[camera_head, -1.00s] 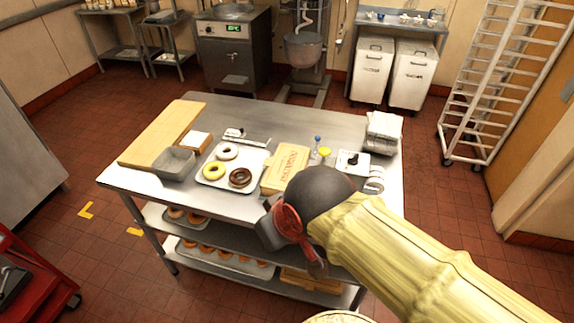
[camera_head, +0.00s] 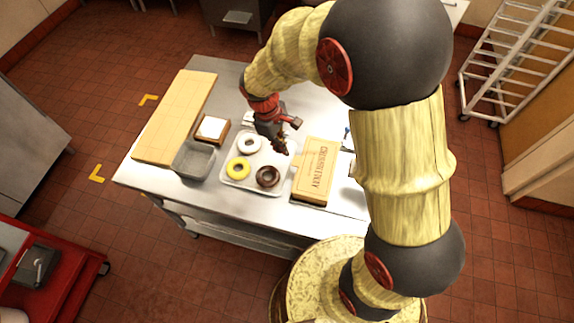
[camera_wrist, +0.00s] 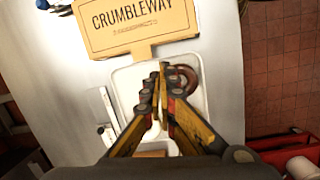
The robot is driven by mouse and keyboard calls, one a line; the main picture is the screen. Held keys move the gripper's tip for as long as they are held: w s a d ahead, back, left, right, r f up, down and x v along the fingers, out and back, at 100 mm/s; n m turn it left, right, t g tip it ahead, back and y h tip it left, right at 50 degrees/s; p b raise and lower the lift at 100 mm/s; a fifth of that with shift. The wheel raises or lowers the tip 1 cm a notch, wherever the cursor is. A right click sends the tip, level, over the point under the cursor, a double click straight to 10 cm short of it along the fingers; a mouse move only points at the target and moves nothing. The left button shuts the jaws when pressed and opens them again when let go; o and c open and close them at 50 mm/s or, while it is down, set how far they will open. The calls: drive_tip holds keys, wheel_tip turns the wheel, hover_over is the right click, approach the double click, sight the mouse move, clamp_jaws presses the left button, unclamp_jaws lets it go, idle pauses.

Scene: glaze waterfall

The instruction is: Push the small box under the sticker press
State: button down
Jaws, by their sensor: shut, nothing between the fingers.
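A flat tan cardboard box (camera_head: 318,165) with printed lettering lies on the steel table, right of the doughnut tray. It also shows at the top of the wrist view (camera_wrist: 138,42), where its lettering reads CRUMBLEWAY. No other box is clear on the tabletop. My gripper (camera_head: 281,146) is shut and empty above the tray's right part, left of the box and apart from it. In the wrist view its fingertips (camera_wrist: 161,72) point towards the box's near edge. I cannot make out the sticker press; my arm covers the table's right part.
The white tray (camera_head: 256,161) holds a white, a yellow and a chocolate doughnut. A grey bin (camera_head: 193,160), a wooden board (camera_head: 178,115) and a wood block with a white top (camera_head: 212,128) stand to the left. A bare steel strip (camera_head: 205,190) runs along the front.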

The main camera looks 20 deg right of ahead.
sight(322, 180)
drive_tip(key=f+p, duration=0.1)
drive_tip(key=f, duration=0.4)
drive_tip(key=s+f+n+g, duration=0.1)
drive_tip(key=f, duration=0.4)
drive_tip(key=d+f+n+p, duration=0.1)
drive_tip(key=f, duration=0.4)
drive_tip(key=shift+s+d+f+h+p, duration=0.1)
drive_tip(key=shift+s+h+p, duration=0.2)
drive_tip(key=shift+h, duration=0.1)
drive_tip(key=s+d, duration=0.2)
drive_tip(key=d, duration=0.1)
drive_tip(key=s+d, duration=0.2)
drive_tip(key=d, duration=0.2)
drive_tip(key=s+d+b, duration=0.1)
drive_tip(key=s+d, duration=0.1)
drive_tip(key=d, duration=0.1)
drive_tip(key=shift+s+d, duration=0.2)
drive_tip(key=shift+s, duration=0.2)
drive_tip(key=p+v, duration=0.8)
drive_tip(key=v, duration=0.2)
drive_tip(key=shift+w, duration=0.1)
